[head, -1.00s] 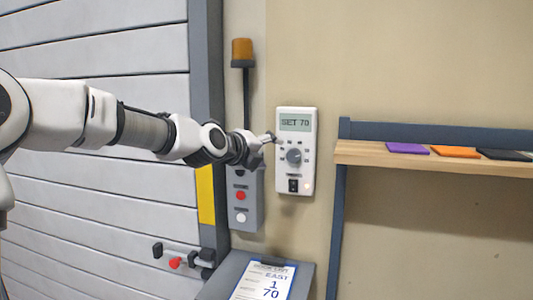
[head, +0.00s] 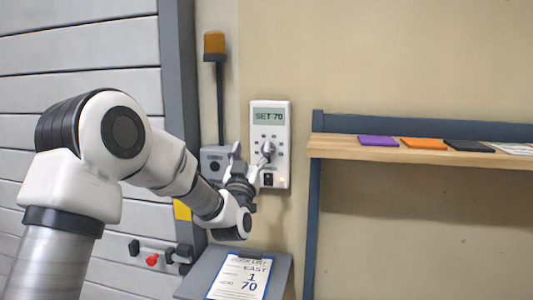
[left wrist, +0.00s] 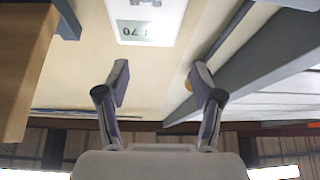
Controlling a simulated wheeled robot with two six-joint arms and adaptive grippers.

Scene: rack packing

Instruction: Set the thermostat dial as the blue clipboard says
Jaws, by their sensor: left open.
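The white thermostat (head: 283,170) is on the beige wall. Its display (head: 269,116) reads "SET 70". Its grey dial (head: 267,147) is partly covered by one finger of my left gripper (head: 251,155). That gripper is open and empty, in front of the thermostat's lower left; I cannot tell whether it touches the dial. The blue clipboard (head: 212,286) lies on a grey sloped stand below, its sheet showing "EAST", "1" and "70". In the left wrist view, the thermostat (left wrist: 145,12) appears upside down at the top, beyond the open fingers (left wrist: 160,82). My right gripper is out of view.
A grey button box (head: 212,155) is partly hidden behind my left arm, with an amber lamp (head: 215,43) above. A wooden shelf (head: 340,148) at right holds purple, orange and dark flat items. A shutter door (head: 80,50) fills the left. The wall under the shelf is clear.

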